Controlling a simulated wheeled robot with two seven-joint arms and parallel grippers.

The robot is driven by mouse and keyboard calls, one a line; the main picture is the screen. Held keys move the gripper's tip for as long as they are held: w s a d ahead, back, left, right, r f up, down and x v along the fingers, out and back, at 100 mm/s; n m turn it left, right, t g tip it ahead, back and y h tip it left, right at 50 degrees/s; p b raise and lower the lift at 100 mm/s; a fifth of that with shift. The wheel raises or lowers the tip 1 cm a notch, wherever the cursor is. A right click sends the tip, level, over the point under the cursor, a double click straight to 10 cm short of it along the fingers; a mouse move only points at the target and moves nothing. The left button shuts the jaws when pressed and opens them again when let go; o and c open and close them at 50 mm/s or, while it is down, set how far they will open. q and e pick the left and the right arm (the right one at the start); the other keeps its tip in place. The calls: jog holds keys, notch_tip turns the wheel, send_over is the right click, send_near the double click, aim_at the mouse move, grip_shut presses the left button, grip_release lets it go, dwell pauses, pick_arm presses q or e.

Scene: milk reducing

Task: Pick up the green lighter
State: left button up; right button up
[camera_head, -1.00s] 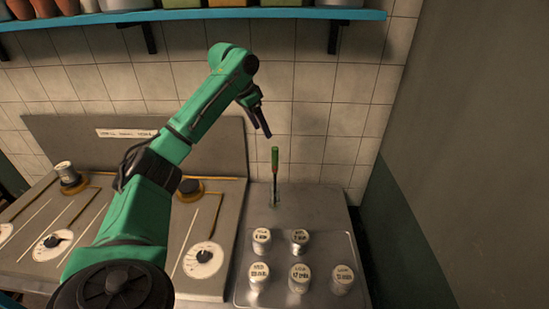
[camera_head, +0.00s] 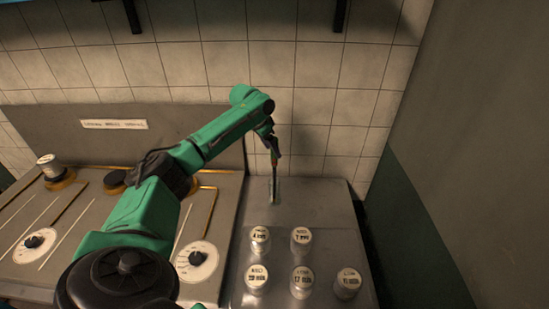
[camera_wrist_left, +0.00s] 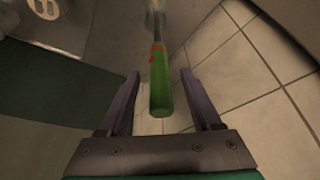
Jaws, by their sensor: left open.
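The green lighter (camera_wrist_left: 160,85) has a green handle with red marks and a dark thin shaft. In the wrist view its handle lies between the two purple fingers of my left gripper (camera_wrist_left: 160,75), with a gap on each side. In the head view my left gripper (camera_head: 274,154) is over the top of the lighter and hides most of its handle. The lighter's shaft (camera_head: 275,178) shows below, upright in a small holder (camera_head: 275,197) at the back of the metal counter. My left gripper is open. My right gripper is not in view.
Several labelled metal canisters (camera_head: 301,238) stand on the front of the metal counter (camera_head: 325,205). A stove panel with dials (camera_head: 197,261) is to the left. A tiled wall (camera_head: 320,80) is close behind, and a grey-green wall (camera_head: 460,150) is at the right.

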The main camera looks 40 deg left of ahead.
aim_at(274, 161)
pick_arm(q)
jog(key=shift+p+x, duration=0.45)
jog(key=shift+x, duration=1.5)
grip_shut()
